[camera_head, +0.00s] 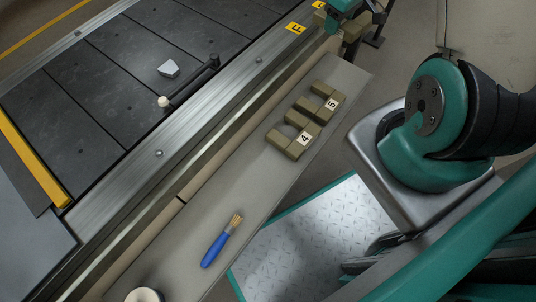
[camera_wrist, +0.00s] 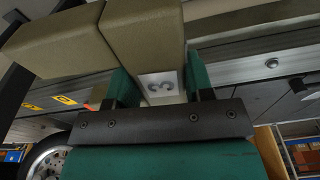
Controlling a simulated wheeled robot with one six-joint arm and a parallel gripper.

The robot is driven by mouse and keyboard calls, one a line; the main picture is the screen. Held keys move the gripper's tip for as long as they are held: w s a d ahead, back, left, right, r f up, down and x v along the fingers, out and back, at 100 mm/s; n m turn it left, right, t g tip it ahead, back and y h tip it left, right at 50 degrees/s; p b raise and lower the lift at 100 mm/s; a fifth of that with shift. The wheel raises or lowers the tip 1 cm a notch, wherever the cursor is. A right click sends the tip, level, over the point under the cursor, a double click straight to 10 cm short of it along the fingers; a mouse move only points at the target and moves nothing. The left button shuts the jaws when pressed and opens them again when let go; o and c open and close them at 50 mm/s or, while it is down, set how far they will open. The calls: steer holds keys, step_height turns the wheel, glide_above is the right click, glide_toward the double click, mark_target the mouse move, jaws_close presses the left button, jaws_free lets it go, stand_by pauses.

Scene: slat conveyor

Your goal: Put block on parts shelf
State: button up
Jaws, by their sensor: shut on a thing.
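My gripper (camera_head: 344,9) is at the top edge of the head view, near the far end of the parts shelf (camera_head: 240,186). It is shut on an olive block (camera_head: 352,31), partly hidden there by the gripper. In the wrist view the held block (camera_wrist: 145,38) fills the top middle, with a white label reading 3 between the green fingers (camera_wrist: 160,88). The shelf is a long grey-beige ledge beside the conveyor. Two similar notched olive blocks stand on it, block 5 (camera_head: 322,97) and block 4 (camera_head: 288,143). I cannot tell the held block's height above the shelf.
A blue-handled brush (camera_head: 216,248) lies on the shelf, and a pale roll (camera_head: 145,295) sits at its near end. The shelf is clear between brush and block 4. The slat conveyor (camera_head: 110,70) carries a grey piece (camera_head: 168,69); a bar with a pale knob (camera_head: 164,102) crosses it.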

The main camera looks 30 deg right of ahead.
steer(key=n+b, duration=0.1)
glide_above(336, 83)
steer(key=f, duration=0.3)
steer(key=shift+s+d, duration=0.1)
steer(key=shift+d, duration=0.1)
step_height(336, 83, down, 20)
steer(key=b, duration=0.9)
steer(key=shift+b, duration=0.4)
steer(key=o, duration=1.2)
steer(key=shift+a+f, duration=0.1)
step_height(336, 83, up, 12)
steer(key=s+p, duration=0.1)
steer(key=p, duration=0.5)
steer(key=shift+s+d+r+p, duration=0.15)
steer(key=shift+d+r+p, duration=0.1)
steer(key=shift+p, duration=0.15)
